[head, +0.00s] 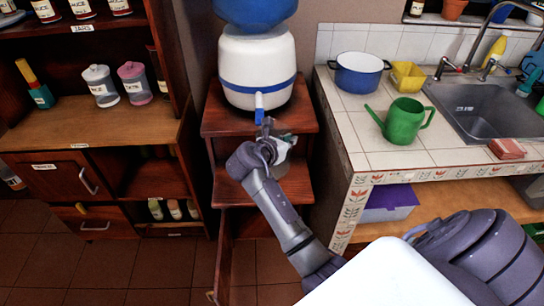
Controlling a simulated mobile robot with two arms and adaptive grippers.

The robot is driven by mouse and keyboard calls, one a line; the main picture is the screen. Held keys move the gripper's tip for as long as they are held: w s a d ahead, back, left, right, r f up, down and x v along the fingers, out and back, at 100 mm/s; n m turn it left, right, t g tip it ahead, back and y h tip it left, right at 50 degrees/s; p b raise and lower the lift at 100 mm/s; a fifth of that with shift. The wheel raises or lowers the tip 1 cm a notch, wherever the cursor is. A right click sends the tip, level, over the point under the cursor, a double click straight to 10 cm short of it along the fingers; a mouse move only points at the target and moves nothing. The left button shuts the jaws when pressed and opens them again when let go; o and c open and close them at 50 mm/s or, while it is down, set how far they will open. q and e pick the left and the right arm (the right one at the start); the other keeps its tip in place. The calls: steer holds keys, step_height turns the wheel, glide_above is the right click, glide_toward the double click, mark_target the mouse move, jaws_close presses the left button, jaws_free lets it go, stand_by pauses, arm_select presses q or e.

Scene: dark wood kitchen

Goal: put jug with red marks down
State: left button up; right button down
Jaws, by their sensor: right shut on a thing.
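My right gripper (268,134) is in front of the small wooden stand, just below the blue tap (259,103) of the white water dispenser. It is shut on a pale, greyish thing, which I take to be the jug (286,148). My gripper and arm hide most of the jug, and I cannot make out its red marks. It shows at the stand's open compartment; I cannot tell whether it touches the shelf. My left gripper is not in view.
The wooden stand (222,120) holds the dispenser (257,62); a door hangs open below. On the tiled counter (368,150) are a green watering can (404,121), a blue pot (358,75) and a yellow container (407,75). The counter's front left is clear. Shelves with jars are left.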

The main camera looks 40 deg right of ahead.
steer(key=shift+w+a+f+b, duration=0.1)
steer(key=shift+w+a+f, duration=0.45)
steer(key=shift+f, duration=0.6)
steer(key=shift+w+a+f+b, duration=0.1)
steer(key=shift+w+a+f, duration=0.25)
steer(key=shift+w+f, duration=0.6)
steer(key=shift+w+a+f+b, duration=0.1)
steer(key=shift+w+a+f, duration=0.3)
steer(key=shift+f, duration=0.95)
steer(key=shift+s, duration=0.1)
steer(key=c, duration=1.3)
jaws_free()
steer(key=shift+o, duration=0.2)
